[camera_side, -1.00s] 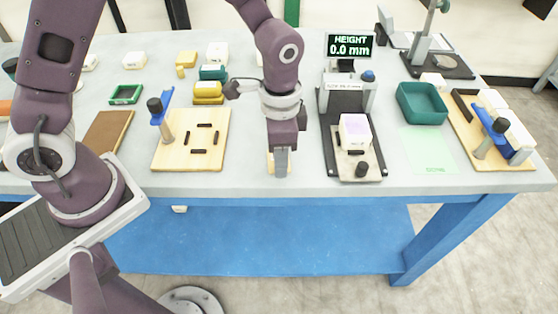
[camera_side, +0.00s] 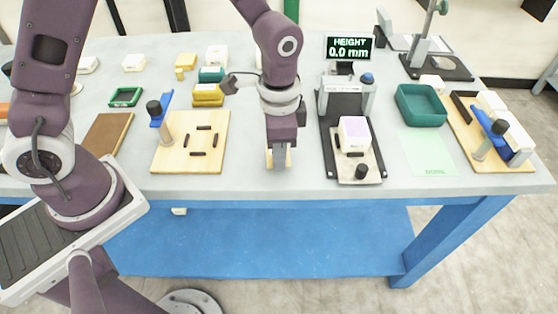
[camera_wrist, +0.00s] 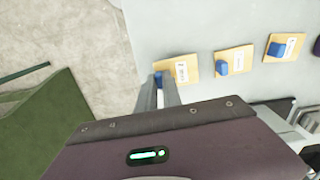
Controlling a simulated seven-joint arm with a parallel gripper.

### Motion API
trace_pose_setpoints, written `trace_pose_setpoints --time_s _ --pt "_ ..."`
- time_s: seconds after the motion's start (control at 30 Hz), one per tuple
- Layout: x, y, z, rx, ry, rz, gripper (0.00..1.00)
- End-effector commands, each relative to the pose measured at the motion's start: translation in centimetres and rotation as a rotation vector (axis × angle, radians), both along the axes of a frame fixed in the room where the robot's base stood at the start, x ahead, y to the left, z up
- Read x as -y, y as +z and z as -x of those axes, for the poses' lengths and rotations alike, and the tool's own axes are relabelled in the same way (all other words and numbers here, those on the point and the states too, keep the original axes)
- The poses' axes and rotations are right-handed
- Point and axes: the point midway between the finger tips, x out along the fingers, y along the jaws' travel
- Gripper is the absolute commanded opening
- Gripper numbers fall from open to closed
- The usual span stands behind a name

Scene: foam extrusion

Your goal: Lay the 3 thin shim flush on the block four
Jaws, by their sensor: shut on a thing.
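My gripper (camera_side: 278,160) points down at the front edge of the table, over a small tan card (camera_wrist: 182,68). In the wrist view its fingers (camera_wrist: 159,92) are shut on a small blue piece (camera_wrist: 158,79), which looks like the thin shim. The fingers hide most of it, and no number on it can be read. A white block with a pale lilac top (camera_side: 355,132) stands on the black height gauge base (camera_side: 330,160), right of my gripper and apart from it. I cannot read a number on the block.
More tan cards with blue pieces (camera_wrist: 234,60) lie in a row in the wrist view. A wooden board with a blue clamp (camera_side: 172,157) stands to the left. A teal tray (camera_side: 421,104) and a pale green sheet (camera_side: 428,152) lie to the right. The display (camera_side: 349,47) reads 0.0 mm.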

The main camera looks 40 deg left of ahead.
Motion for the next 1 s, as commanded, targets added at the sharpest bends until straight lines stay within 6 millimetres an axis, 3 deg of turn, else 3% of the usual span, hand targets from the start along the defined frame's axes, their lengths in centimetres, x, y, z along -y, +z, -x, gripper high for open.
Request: trace_pose_setpoints --time_s 0.2,0.33,0.7,0.8,1.0 --pt "0.0 5.5 -0.1 0.007 0.001 0.002 0.0" --pt "0.3 7.3 -0.9 0.003 0.002 0.003 0.0" --pt "5.7 9.9 -12.3 -0.005 -0.026 0.008 0.0" --pt "7.1 10.4 -13.9 -0.003 -0.051 0.004 0.0" --pt "8.2 10.5 -14.8 -0.002 -0.079 -0.001 0.0"
